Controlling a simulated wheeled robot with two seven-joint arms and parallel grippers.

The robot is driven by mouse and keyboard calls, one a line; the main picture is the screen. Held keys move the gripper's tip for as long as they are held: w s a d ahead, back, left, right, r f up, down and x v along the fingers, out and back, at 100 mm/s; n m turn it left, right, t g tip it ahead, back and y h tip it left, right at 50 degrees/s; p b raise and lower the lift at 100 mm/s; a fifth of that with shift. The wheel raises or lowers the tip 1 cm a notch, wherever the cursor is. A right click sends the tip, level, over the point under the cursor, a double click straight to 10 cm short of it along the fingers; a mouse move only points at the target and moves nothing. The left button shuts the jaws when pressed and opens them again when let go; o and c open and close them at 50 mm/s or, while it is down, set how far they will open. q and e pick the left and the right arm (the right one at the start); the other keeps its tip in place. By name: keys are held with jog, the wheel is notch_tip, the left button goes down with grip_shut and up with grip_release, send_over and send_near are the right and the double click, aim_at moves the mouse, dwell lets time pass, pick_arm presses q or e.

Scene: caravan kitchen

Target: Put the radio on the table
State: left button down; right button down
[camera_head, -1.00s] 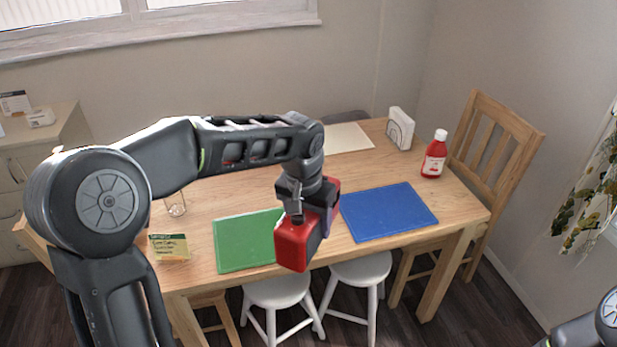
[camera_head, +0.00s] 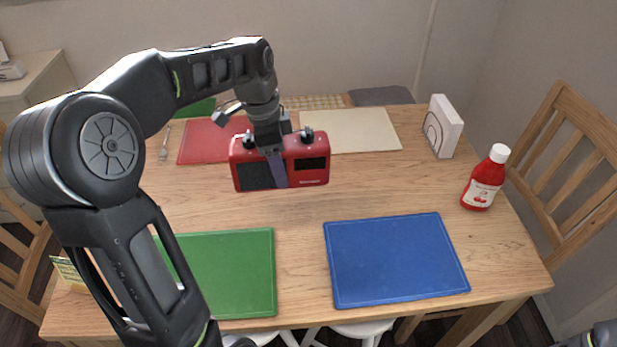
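The red radio (camera_head: 308,164) has a dark speaker panel, a small display and black knobs on top. My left gripper (camera_head: 276,168) is shut on the radio, with a finger down the middle of its front. The radio is upright over the middle of the wooden table (camera_head: 300,215). I cannot tell whether its underside touches the table top. My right gripper is not in view; only a bit of my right arm shows at the lower right corner.
Green (camera_head: 228,272) and blue (camera_head: 394,260) mats lie at the near edge. Red (camera_head: 205,140) and cream (camera_head: 350,130) mats lie behind. A ketchup bottle (camera_head: 484,182) and a white napkin holder (camera_head: 443,127) stand at right. Bare wood lies between the mats. A chair (camera_head: 570,150) stands at right.

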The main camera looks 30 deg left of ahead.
pick_arm(q)
jog(key=shift+w+a, duration=0.2)
jog(key=shift+w, duration=0.3)
jog(key=shift+s, duration=0.1)
jog(key=shift+f, duration=2.55)
jog(key=shift+f+b, duration=0.3)
jog(key=shift+f, duration=2.2)
